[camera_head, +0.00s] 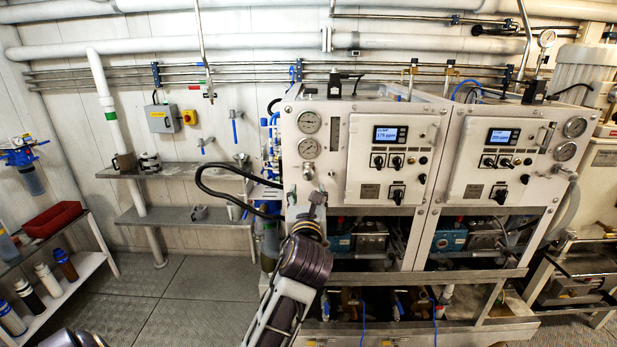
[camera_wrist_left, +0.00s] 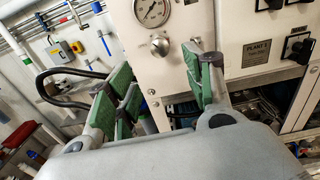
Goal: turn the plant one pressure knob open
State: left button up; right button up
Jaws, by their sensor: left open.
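The plant one panel (camera_head: 390,150) is the left of two white cabinets. It has two round gauges and, below them, a round silver pressure knob (camera_head: 308,172). In the left wrist view the knob (camera_wrist_left: 159,46) sticks out from the panel under a gauge, beside the "PLANT 1" label (camera_wrist_left: 256,53). My left gripper (camera_head: 305,196) is just below the knob in the head view. In the wrist view its green-padded fingers (camera_wrist_left: 158,78) are spread open and empty, with the knob seen between and beyond their tips. They appear apart from it. My right gripper is not in view.
A black hose (camera_head: 225,195) loops out left of the cabinet near my left gripper. The plant two panel (camera_head: 500,160) stands to the right. Steel shelves (camera_head: 180,171) are on the left wall, and a red tray (camera_head: 52,219) sits on a rack. The floor at left is clear.

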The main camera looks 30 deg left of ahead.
aim_at(309, 176)
pick_arm(q)
jog(key=x, duration=0.6)
jog(key=shift+w+p, duration=0.15)
jog(key=shift+p, duration=0.15)
jog(key=x, duration=0.3)
jog(key=shift+w+a, duration=0.2)
jog(key=shift+w, duration=0.15)
jog(key=shift+x, duration=0.9)
jog(key=shift+w, duration=0.15)
jog(key=c, duration=1)
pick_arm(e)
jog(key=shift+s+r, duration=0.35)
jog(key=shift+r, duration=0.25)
pick_arm(q)
jog(key=shift+p, duration=0.3)
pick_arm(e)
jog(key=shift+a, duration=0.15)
